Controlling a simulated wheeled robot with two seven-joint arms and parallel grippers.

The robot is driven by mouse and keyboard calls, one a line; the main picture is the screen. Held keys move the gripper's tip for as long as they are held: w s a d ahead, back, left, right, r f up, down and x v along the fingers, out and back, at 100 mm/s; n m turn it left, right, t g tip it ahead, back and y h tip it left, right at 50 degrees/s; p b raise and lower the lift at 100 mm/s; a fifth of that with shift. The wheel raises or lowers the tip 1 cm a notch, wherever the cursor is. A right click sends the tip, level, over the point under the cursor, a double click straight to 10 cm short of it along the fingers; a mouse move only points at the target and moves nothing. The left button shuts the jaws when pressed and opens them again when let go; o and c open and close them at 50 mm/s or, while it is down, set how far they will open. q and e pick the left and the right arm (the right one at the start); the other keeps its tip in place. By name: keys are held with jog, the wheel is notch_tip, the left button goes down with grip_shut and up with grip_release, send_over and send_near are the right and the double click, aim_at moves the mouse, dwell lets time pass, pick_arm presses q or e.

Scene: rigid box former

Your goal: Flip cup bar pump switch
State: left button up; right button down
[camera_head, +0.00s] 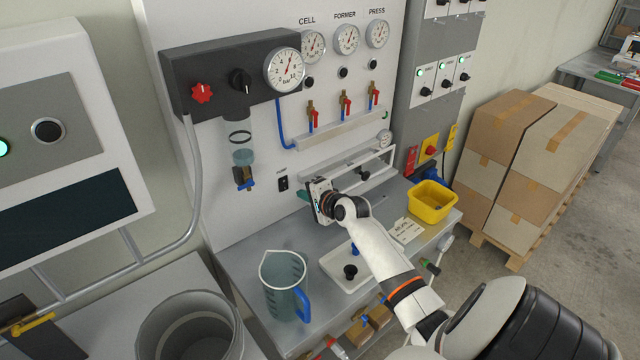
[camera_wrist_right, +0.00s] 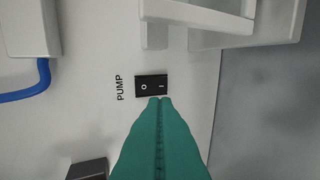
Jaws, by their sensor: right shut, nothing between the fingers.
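The pump switch is a small black rocker marked O and I, beside the label PUMP; it shows in the right wrist view (camera_wrist_right: 151,85) and on the white panel in the head view (camera_head: 283,183). My right gripper (camera_head: 303,194) is shut and empty, with its green fingers pointing at the panel just right of the switch. In the right wrist view the closed fingertips (camera_wrist_right: 160,99) lie at the switch's edge near the I mark. I cannot tell whether they touch it. My left gripper is not in view.
A white rail frame (camera_head: 350,180) stands out from the panel beside my right gripper. A clear jug (camera_head: 283,275), a white tray (camera_head: 340,281) and a yellow bin (camera_head: 432,202) stand on the bench below. A filter bowl (camera_head: 241,150) hangs left of the switch.

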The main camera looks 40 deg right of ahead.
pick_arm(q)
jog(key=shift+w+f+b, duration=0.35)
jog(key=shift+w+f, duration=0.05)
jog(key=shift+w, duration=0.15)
pick_arm(e)
jog(key=v, duration=0.6)
jog(key=shift+r, duration=0.25)
jog(key=shift+s, duration=0.15)
